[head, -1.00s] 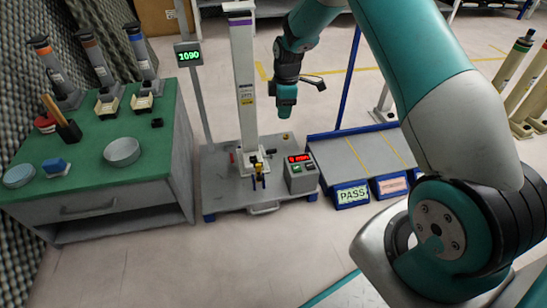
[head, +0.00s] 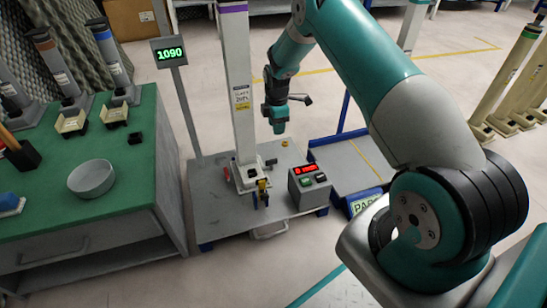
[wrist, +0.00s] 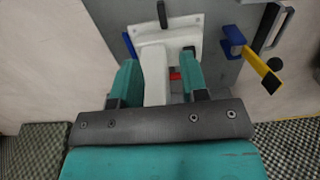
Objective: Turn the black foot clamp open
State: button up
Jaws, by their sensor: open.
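The tall white column (head: 242,100) stands on a foot plate on a grey platform. The black foot clamp (wrist: 162,14) is a small dark lever at the top of the white foot plate (wrist: 195,35) in the wrist view. In the head view the black foot clamp (head: 271,162) is a small dark piece right of the column foot. My gripper (head: 278,126) hangs pointing down above the platform, right of the column. In the wrist view my gripper (wrist: 160,75) is open, its teal fingers apart, with the white column seen between them. It appears apart from the black clamp.
A red clamp (wrist: 175,76) and a blue one (wrist: 128,44) are at other sides of the foot. A yellow handle (wrist: 257,65) on a blue mount sticks up at the front. A control box (head: 309,186) stands right. A green-topped bench (head: 120,180) is left.

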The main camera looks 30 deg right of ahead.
aim_at(276, 159)
notch_tip(276, 159, down, 16)
jog(key=b, duration=0.8)
jog(key=shift+a, duration=0.1)
grip_shut()
